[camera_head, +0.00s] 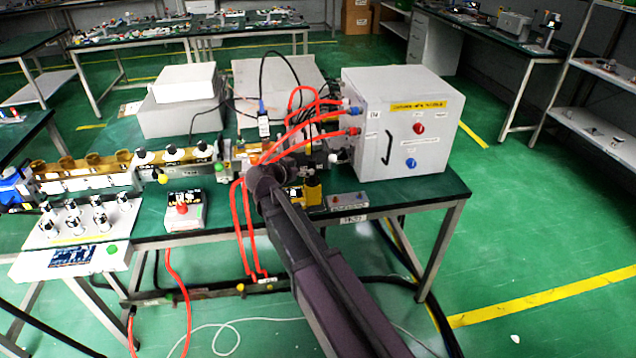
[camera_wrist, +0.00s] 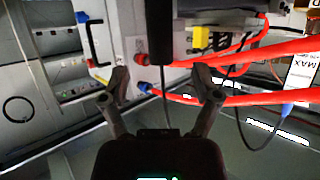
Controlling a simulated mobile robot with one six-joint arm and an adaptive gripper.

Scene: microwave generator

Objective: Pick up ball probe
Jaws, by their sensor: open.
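I cannot pick out the ball probe with certainty in either view. Several black-and-white upright pieces (camera_head: 100,217) stand on a white stand (camera_head: 40,238) at the left of the bench in the head view. My gripper (camera_wrist: 162,86) is open in the wrist view, its two dark fingers apart. A dark rod or cable (camera_wrist: 158,45) runs down the picture between the fingers; I cannot tell whether they touch it or whether it is the probe. In the head view my arm reaches to the bench by the grey cabinet, and my fingers are not clear there.
The grey cabinet (camera_head: 376,150) with red and blue knobs stands at the bench's right end. Red cables (camera_head: 300,122) loop from its left side; they cross the wrist view's right half (camera_wrist: 255,100). A small box with a red button (camera_head: 184,210) sits near the front edge.

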